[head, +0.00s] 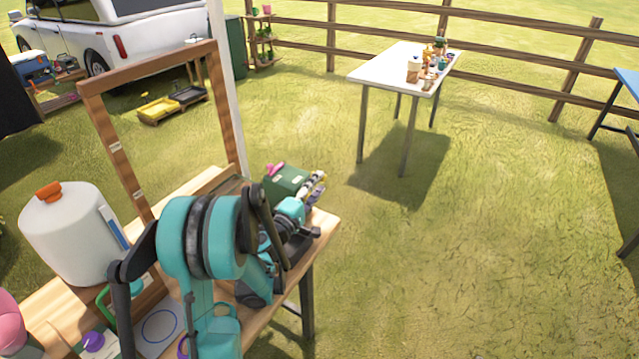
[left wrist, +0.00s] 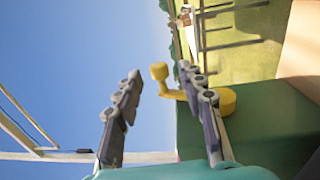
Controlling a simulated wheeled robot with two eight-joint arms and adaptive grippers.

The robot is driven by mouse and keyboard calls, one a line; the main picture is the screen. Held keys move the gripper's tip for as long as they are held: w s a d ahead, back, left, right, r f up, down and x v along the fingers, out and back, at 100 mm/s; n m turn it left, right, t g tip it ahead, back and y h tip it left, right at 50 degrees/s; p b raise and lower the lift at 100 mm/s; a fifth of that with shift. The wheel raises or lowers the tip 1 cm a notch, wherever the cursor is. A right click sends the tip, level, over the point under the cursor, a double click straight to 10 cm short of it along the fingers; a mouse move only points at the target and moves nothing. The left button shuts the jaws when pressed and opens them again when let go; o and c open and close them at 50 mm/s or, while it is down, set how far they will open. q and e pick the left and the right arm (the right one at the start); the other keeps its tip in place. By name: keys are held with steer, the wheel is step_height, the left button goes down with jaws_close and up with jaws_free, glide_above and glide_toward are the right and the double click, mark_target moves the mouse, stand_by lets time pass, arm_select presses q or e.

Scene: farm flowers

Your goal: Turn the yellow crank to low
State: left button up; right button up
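The yellow crank shows in the left wrist view: a round knob (left wrist: 159,71) on an arm that runs to a round yellow hub (left wrist: 225,101) on a green box (left wrist: 250,125). I cannot make out the crank in the head view, where a green box (head: 286,182) stands on the wooden bench. My left gripper (left wrist: 158,80) is open, with its fingers apart. The knob appears between the fingertips, and the right finger covers part of the crank arm. I cannot tell whether they touch. In the head view the left gripper (head: 316,186) is beside the green box. My right gripper is not in view.
The wooden bench (head: 325,230) carries a large white jug (head: 72,235) with an orange cap at left. A tall wooden frame (head: 115,150) rises from it. A white table (head: 385,65) with small items stands on open grass behind, near a fence.

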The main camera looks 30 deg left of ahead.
arm_select(q)
steer(key=s, duration=0.6)
steer(key=shift+a+f, duration=0.15)
steer(key=shift+f, duration=0.05)
